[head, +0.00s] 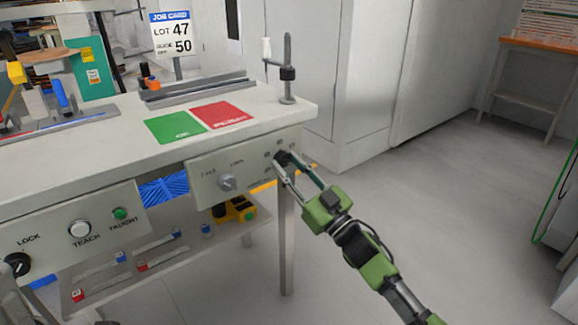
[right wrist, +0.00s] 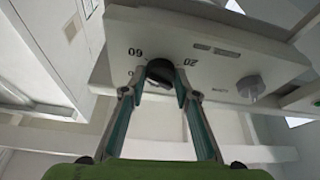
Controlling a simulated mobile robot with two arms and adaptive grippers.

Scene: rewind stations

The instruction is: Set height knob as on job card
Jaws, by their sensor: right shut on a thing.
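The job card (head: 171,33) stands upright on a post behind the table and reads LOT 47 and a guide value of 50. The black height knob (head: 282,157) is on the right end of the grey front panel (head: 205,178), with small printed numbers around it. My right gripper (head: 288,164) reaches it from the front right and is shut on it. In the right wrist view, the dark knob (right wrist: 160,71) sits between the fingertips (right wrist: 159,88). Numbers show upside down beside it; its pointer is too hidden to read.
A second, grey knob (head: 228,182) is left of the gripped one on the same panel. Green (head: 174,127) and red (head: 221,114) mats lie on the white table. A post with a clamp (head: 288,75) stands at its right corner.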

